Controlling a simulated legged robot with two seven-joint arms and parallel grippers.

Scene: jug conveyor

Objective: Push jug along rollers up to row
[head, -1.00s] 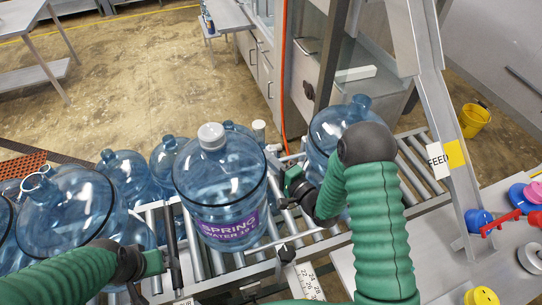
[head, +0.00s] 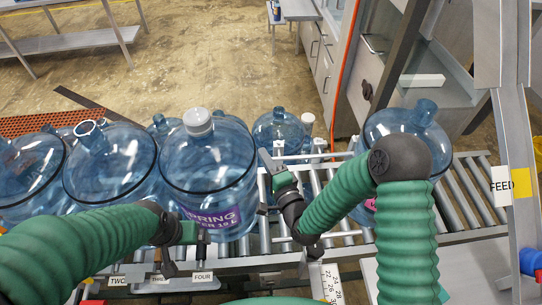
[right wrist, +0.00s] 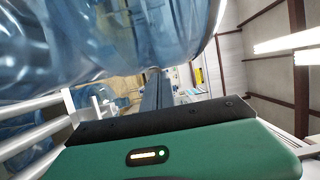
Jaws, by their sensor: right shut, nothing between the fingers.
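The jug (head: 208,172) is blue and clear, with a white cap and a purple spring-water label. It stands upright on the rollers (head: 322,185) at the right end of the row, close against the row jug (head: 108,165) to its left; any small gap is hidden. My right gripper (head: 268,182) is shut and empty at the jug's right side, touching or nearly so. In the right wrist view the shut fingers (right wrist: 157,92) point away beneath a blue jug wall (right wrist: 155,35). My left gripper (head: 190,238) is low at the jug's front; its finger opening is unclear.
Another jug (head: 405,125) stands on the rollers to the right, partly behind my right arm. A further jug (head: 278,130) stands behind the rollers. Rail tags include FOUR (head: 202,277). A grey post with a FEED sign (head: 501,185) rises at right. Bare rollers (head: 465,190) show beside it.

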